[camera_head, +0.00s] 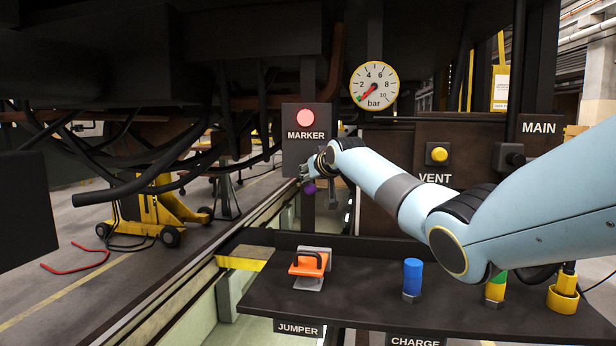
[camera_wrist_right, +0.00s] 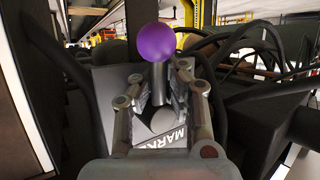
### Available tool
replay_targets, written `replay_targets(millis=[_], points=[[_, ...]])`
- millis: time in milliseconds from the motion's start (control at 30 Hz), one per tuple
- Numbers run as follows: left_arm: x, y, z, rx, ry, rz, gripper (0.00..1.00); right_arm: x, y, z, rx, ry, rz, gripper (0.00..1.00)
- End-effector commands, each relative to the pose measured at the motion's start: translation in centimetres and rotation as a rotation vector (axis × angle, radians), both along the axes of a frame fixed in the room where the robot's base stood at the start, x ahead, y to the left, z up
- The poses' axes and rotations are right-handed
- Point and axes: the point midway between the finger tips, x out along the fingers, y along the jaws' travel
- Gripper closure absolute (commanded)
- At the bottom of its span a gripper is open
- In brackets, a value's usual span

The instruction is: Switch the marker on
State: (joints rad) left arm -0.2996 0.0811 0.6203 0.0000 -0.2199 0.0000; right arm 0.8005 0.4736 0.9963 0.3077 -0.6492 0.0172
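The marker box (camera_head: 305,158) is a dark panel lettered MARKER with a red lamp (camera_head: 305,117) above the lettering. In the head view my right gripper (camera_head: 308,178) is at the box's lower edge, beside a purple knob (camera_head: 310,188). In the right wrist view the purple knob (camera_wrist_right: 166,42) tops a grey lever shaft (camera_wrist_right: 158,84). My right gripper (camera_wrist_right: 160,92) has its fingers close on both sides of that shaft, below the knob, and looks shut on it. Part of the lettering shows behind the fingers. My left gripper is not in view.
A pressure gauge (camera_head: 375,86) hangs above. A shelf (camera_head: 360,285) in front carries an orange-handled piece (camera_head: 309,264) and a blue plug (camera_head: 412,277). Cables hang at left near a yellow jack (camera_head: 160,208).

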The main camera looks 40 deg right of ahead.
Motion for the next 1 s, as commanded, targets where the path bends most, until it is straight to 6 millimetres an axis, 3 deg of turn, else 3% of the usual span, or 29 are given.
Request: replay_targets(millis=[33, 167, 433, 767, 1000], points=[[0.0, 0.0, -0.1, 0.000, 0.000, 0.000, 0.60, -0.4, 0.3, -1.8, 0.010, 0.037, 0.002, 1.00], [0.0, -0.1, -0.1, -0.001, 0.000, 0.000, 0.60, -0.4, 0.3, -1.8, 0.010, 0.036, 0.002, 1.00], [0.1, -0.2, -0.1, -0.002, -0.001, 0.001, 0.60, -0.4, 0.1, -1.6, 0.008, 0.033, 0.000, 0.64], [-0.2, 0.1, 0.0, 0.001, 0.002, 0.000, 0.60, -0.5, 0.0, -1.0, 0.005, 0.024, -0.002, 0.64], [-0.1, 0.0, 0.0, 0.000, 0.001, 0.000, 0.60, -2.8, 0.6, 0.0, 0.000, 0.022, 0.000, 0.64]])
